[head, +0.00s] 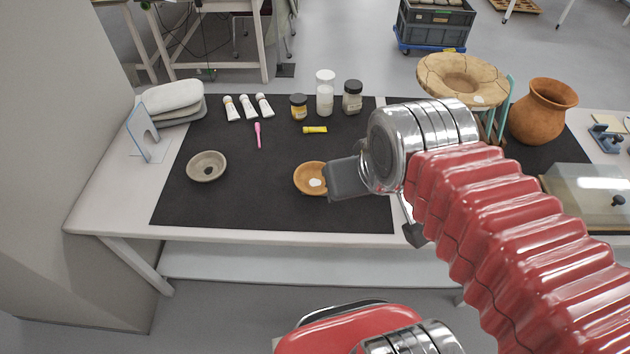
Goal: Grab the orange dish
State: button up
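The orange dish (301,181) is a small round bowl on the black mat (270,215), near the middle of the picture. A pale patch shows inside it. My gripper (348,180) is at the dish's right side and covers part of its right edge. I cannot tell whether it touches the dish or is above it. The fingertips are not clearly visible, so I cannot tell whether the gripper is open or shut.
A grey bowl (206,168) lies to the left on the mat. White tubes (247,107), jars (325,95), a pink tool (258,135) and a yellow tube (315,129) lie behind. A large sherd vessel (462,75) and a terracotta pot (544,112) stand right. The mat's front left is clear.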

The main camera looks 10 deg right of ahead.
aim_at(308, 178)
jog(key=u, duration=1.4)
jog(key=k, duration=0.35)
jog(key=z, duration=0.3)
